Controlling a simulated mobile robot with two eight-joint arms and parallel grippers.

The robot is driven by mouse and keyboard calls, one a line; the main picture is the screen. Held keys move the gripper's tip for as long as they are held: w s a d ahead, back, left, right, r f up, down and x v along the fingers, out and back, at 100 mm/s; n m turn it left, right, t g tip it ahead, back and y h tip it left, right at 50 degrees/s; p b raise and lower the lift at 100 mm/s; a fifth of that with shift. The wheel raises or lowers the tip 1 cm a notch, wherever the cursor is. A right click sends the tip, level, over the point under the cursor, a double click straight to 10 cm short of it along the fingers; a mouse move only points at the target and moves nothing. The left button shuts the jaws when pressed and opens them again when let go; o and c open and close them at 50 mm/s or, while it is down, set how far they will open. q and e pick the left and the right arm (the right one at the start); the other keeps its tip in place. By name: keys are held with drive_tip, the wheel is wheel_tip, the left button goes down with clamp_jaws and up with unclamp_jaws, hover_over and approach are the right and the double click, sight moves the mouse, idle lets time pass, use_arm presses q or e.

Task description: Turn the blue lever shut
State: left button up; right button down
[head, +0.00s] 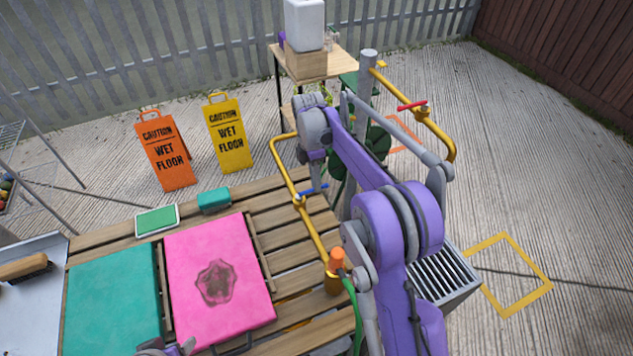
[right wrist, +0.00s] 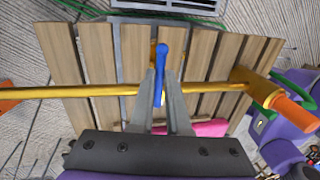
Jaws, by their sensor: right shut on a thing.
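The blue lever (head: 314,189) sits on a yellow pipe (head: 312,230) along the right side of the slatted table. In the right wrist view the blue lever (right wrist: 162,62) stands across the pipe (right wrist: 90,91), roughly at a right angle to it. My right gripper (right wrist: 163,100) is shut on the lever, with one grey finger on each side. In the head view my right arm reaches over and its wrist hangs above the lever. Only a grey and purple part of my left arm shows at the bottom edge; its jaws cannot be made out.
A pink pad (head: 240,255) with a dark stain and a green pad (head: 115,300) lie on the table. A red lever (head: 412,105) sits on another yellow pipe. Two wet floor signs (head: 165,150) stand behind.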

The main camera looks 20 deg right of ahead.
idle(0.5)
drive_tip(key=c, duration=0.9)
unclamp_jaws()
drive_tip(key=shift+w, duration=0.1)
drive_tip(key=r, duration=0.3)
drive_tip(key=w+r, duration=0.1)
drive_tip(key=r, duration=0.3)
drive_tip(key=w+r+p, duration=0.1)
drive_tip(key=r, duration=0.2)
drive_tip(key=shift+r, duration=0.35)
